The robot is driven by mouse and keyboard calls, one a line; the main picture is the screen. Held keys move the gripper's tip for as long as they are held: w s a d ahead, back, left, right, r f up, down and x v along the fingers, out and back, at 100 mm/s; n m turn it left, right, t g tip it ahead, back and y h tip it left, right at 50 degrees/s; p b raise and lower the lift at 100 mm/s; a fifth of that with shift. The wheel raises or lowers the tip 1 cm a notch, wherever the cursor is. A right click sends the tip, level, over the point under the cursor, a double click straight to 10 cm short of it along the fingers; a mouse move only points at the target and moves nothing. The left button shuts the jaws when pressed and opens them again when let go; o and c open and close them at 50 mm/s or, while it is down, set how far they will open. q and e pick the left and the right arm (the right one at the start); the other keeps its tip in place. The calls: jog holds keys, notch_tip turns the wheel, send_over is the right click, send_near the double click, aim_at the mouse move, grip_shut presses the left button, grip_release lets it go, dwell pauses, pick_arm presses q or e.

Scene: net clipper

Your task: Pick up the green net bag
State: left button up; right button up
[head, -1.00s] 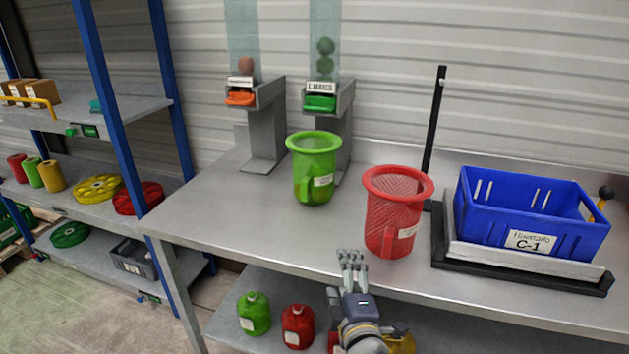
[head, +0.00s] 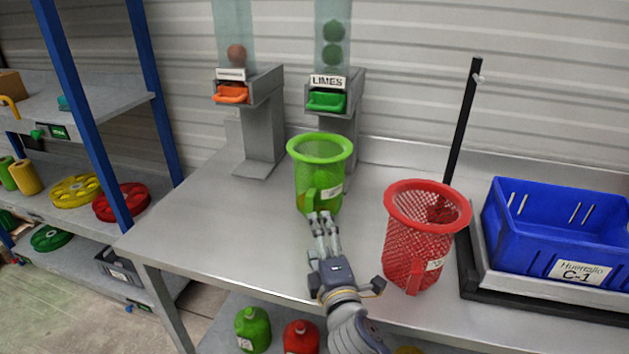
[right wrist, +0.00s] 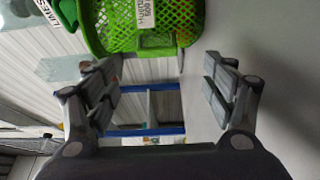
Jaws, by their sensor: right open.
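The green net bag (head: 303,176) stands upright on the steel table, an open-topped mesh basket with a white label and a handle on its near side. It also shows at the top of the right wrist view (right wrist: 175,16). My right gripper (head: 319,216) is just in front of it, fingers pointing at the handle. In the right wrist view the gripper (right wrist: 160,72) is open and empty, its two fingers spread with the net beyond them. The frames do not clearly show whether the fingertips touch the net. My left gripper is out of view.
A red net basket (head: 420,243) stands close on the right of my right arm. Beyond it are a black post (head: 462,120) and a blue crate (head: 555,235). The lime dispenser (head: 327,101) stands behind the green net. The table's left part is clear.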

aim_at(312, 208)
jog(key=w, duration=0.3)
jog(key=shift+w+a+r, duration=0.25)
jog(key=shift+a+r, duration=0.1)
jog(key=shift+r, duration=0.05)
jog(key=shift+w+f, duration=0.15)
jog(key=shift+w, duration=0.9)
jog(key=w, duration=0.3)
jog(key=shift+a+p, duration=0.25)
jog(key=shift+p, duration=0.05)
jog(key=shift+w+f, duration=0.1)
jog(key=shift+w, duration=0.25)
jog(key=shift+w+a, duration=0.1)
jog(key=shift+w, duration=0.05)
jog(key=shift+c, duration=1.4)
jog(key=c, duration=0.8)
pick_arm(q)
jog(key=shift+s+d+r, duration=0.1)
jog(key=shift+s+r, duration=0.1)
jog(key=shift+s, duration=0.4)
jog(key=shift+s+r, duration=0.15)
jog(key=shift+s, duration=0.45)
pick_arm(e)
jog(key=shift+c, duration=0.2)
